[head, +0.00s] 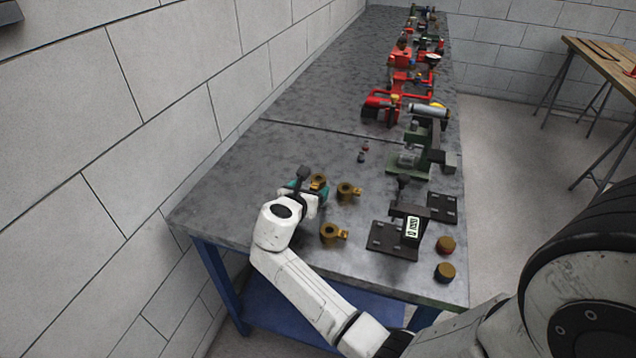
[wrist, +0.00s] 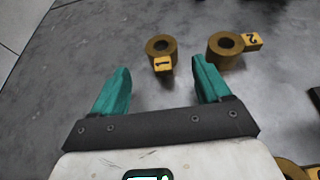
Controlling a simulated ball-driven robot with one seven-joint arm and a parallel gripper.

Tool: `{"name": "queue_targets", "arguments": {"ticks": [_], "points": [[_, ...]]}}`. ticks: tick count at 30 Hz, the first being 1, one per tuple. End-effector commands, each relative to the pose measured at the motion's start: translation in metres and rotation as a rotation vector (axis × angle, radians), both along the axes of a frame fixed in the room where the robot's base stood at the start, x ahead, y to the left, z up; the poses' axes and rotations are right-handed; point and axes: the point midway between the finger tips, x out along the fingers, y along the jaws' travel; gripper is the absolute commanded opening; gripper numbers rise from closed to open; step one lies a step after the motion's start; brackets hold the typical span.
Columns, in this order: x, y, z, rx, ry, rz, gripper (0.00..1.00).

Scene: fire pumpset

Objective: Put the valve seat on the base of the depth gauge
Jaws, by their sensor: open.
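Several brass rings with numbered tags, which look like valve seats, lie on the grey workbench. The ring tagged 1 (wrist: 160,47) lies just beyond my fingertips, in line with the gap between them; it also shows in the head view (head: 319,181). The ring tagged 2 (wrist: 226,46) lies to its right, also in the head view (head: 345,191). A third ring (head: 329,232) lies nearer the front. The depth gauge (head: 412,228) has a lit display and stands on a dark slotted base (head: 384,240). My gripper (wrist: 160,72) is open and empty, pointing down over the bench.
The workbench (head: 240,205) is bare at the left. Two round caps (head: 445,245) (head: 444,271) stand at its right front edge. A green machine (head: 428,150) and red pump parts (head: 395,100) stand farther back. Two tiny pieces (head: 364,150) lie mid-bench. A white wall (head: 90,150) runs along the left.

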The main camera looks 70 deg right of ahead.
Motion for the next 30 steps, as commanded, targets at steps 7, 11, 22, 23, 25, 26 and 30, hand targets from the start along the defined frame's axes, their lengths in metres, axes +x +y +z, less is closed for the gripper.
{"name": "queue_targets", "arguments": {"ticks": [7,11,22,23,25,26,30], "points": [[-0.001,-0.033,-0.011,-0.001,0.0,-0.003,0.77],[0.0,-0.044,-0.016,0.0,0.0,-0.001,0.77],[0.0,-0.046,-0.018,0.0,-0.001,0.0,0.68],[0.0,-0.046,-0.018,0.0,-0.001,0.0,0.65],[0.0,-0.046,-0.018,0.0,-0.001,0.0,0.58],[0.0,-0.046,-0.018,0.0,-0.001,0.0,0.56],[0.0,-0.046,-0.018,0.0,-0.001,0.0,0.42]]}}
